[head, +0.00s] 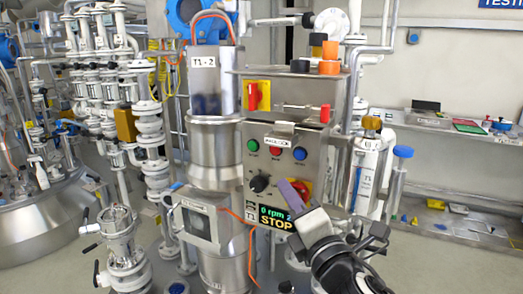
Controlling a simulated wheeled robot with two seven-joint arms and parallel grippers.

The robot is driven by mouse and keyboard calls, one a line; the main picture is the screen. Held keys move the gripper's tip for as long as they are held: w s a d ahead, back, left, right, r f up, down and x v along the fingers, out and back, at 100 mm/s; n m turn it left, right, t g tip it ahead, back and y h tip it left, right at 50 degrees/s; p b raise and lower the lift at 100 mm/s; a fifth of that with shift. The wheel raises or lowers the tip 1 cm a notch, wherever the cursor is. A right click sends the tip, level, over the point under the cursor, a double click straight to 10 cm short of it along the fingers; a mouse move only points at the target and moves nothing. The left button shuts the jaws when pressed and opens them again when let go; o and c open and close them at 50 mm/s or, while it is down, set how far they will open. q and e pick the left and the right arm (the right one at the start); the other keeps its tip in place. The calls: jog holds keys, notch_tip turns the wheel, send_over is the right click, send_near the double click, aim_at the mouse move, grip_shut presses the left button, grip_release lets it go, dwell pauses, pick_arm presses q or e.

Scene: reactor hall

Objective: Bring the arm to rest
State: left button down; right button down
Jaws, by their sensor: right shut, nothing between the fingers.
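My right gripper (292,190) comes in from the lower right on its black and grey arm. Its fingers are shut with nothing between them. They lie in front of the lower part of the steel control box (262,135) and cover part of a red and yellow switch (306,187). I cannot tell whether they touch the panel. Below the fingers, a display (276,218) reads "0 rpm" and "STOP", partly hidden by the gripper. My left gripper is not in view.
The box carries a black knob (259,184), green, red and blue buttons, and an upper red-yellow switch (257,95). A steel column (213,150) stands left of it, with white valves (150,130) beyond. Shelves (455,145) run along the right wall.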

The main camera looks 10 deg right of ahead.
jog(key=s+f+m+g, duration=0.2)
jog(key=f+m, duration=0.2)
jog(key=f, duration=0.5)
jog(key=s+f+m+g, duration=0.2)
jog(key=f+m, duration=0.1)
jog(key=f, duration=0.6)
jog(key=s+d+f+m+g, duration=0.2)
jog(key=s+f+m, duration=0.6)
jog(key=s+f, duration=0.5)
jog(key=s+d+f+m+g+h, duration=0.1)
jog(key=s+f+m+g, duration=0.3)
jog(key=s+f+m, duration=0.4)
jog(key=s+d+f, duration=0.1)
jog(key=s+f, duration=0.3)
jog(key=f, duration=0.3)
jog(key=shift+s+d+f+g, duration=0.15)
jog(key=shift+s+d+g, duration=0.15)
jog(key=shift+s, duration=0.1)
